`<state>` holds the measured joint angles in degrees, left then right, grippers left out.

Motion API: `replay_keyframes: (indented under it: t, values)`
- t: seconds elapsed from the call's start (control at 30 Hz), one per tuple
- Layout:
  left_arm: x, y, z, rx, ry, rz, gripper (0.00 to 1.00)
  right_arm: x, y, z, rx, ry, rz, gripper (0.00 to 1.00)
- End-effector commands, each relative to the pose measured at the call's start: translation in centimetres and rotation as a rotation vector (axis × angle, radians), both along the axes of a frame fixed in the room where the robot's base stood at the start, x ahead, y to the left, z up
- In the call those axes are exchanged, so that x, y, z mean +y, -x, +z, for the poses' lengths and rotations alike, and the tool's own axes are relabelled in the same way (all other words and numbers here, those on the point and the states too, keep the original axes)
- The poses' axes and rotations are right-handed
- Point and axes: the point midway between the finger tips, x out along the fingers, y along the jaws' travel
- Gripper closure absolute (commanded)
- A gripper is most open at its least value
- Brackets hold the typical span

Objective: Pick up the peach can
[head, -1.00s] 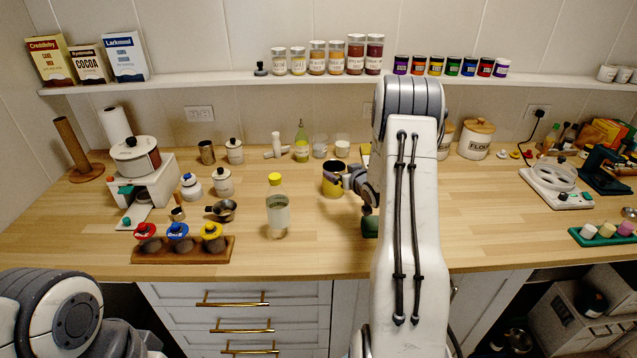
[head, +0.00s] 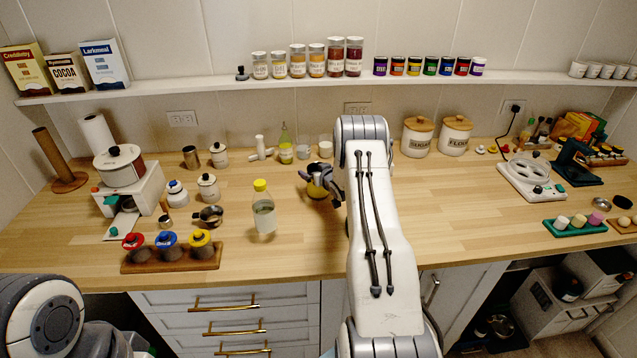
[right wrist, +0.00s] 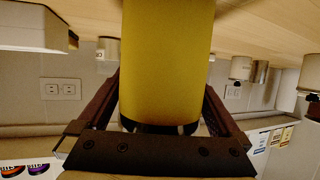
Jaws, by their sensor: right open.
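The peach can appears as a yellow can (head: 317,191) standing on the wooden counter, partly hidden by my gripper in the head view. My right gripper (head: 322,180) is at the can, with its dark fingers spread around it. In the right wrist view the yellow can (right wrist: 167,65) fills the middle between the two open fingers, with a finger on each side. That view is upside down. No label can be read. I cannot tell whether the fingers touch the can. My left gripper is not in view; only part of my left arm shows at the bottom left.
A bottle with a yellow cap (head: 263,210) stands left of the can. A wooden rack (head: 172,259) with coloured-lid jars is farther left. The counter in front of the can is clear.

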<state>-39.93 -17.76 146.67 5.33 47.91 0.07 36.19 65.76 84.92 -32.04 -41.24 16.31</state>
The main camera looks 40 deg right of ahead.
Motion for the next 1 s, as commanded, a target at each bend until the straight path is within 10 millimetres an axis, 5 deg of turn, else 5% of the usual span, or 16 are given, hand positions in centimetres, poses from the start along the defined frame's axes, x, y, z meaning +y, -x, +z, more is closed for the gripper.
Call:
replay_keyframes:
  t: [0.13, 0.3, 0.7, 1.0]
  values:
    - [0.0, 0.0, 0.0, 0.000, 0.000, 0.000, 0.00, 0.0, 0.0, 0.0, 0.001, 0.000, 0.000, 0.00]
    - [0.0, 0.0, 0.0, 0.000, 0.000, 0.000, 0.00, 0.0, 0.0, 0.0, 0.000, 0.000, 0.000, 0.64]
    - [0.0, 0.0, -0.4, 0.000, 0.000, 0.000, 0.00, 0.0, 0.0, 0.6, 0.000, 0.001, 0.000, 0.64]
    - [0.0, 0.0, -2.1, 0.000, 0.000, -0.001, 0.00, -0.7, 1.0, 4.7, -0.002, 0.002, -0.004, 0.64]
